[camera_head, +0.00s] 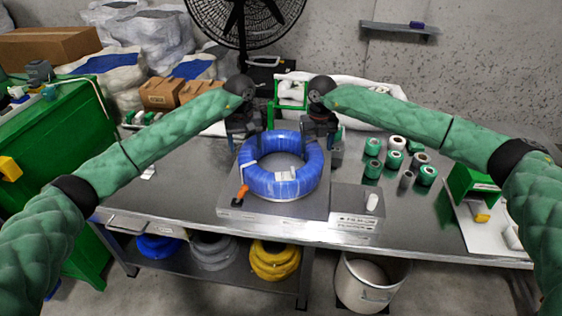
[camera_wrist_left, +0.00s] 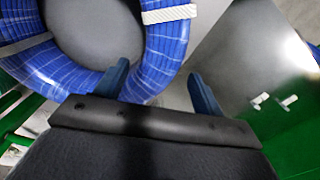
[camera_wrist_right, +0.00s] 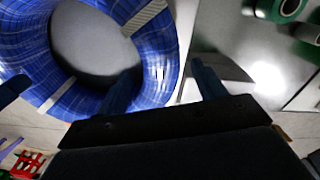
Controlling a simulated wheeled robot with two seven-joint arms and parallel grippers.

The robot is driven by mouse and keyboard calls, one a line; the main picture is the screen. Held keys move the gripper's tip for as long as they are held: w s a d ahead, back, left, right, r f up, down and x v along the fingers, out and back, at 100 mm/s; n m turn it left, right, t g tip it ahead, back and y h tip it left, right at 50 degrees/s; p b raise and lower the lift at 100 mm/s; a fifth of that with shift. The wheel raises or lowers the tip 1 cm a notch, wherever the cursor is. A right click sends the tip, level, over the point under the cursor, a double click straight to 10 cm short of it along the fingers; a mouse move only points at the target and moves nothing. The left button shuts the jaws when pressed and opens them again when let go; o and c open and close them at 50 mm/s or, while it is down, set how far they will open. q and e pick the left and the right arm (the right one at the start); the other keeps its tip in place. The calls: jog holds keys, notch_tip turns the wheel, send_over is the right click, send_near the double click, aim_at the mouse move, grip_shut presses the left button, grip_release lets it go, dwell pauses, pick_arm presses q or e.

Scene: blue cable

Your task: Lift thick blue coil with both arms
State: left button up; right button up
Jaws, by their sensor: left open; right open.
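The thick blue coil (camera_head: 262,183) lies flat on a grey platform (camera_head: 316,208) on the metal table, with white bands around it. My left gripper (camera_head: 243,130) is open at the coil's far left side. In the left wrist view its fingers (camera_wrist_left: 161,88) stand apart on either side of the coil's ring (camera_wrist_left: 166,48), one toward the hole and one outside. My right gripper (camera_head: 319,128) is open at the coil's far right side. In the right wrist view its fingers (camera_wrist_right: 164,88) likewise stand either side of the ring (camera_wrist_right: 158,62). Contact cannot be told.
Several green and white rolls (camera_head: 373,147) stand on the table to the right. An orange-handled tool (camera_head: 241,194) lies by the coil's near left. Blue, grey and yellow coils (camera_head: 275,262) lie on the lower shelf. A black fan (camera_head: 243,22) stands behind the table.

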aim_at(246, 152)
pick_arm(q)
jog(key=shift+s+f, duration=0.1)
jog(key=shift+f, duration=3.35)
pick_arm(e)
jog(key=shift+s+f, duration=0.1)
jog(key=shift+f, duration=3.35)
pick_arm(q)
grip_shut()
pick_arm(e)
grip_shut()
pick_arm(q)
jog(key=shift+r, duration=0.1)
pick_arm(e)
jog(key=shift+r, duration=0.1)
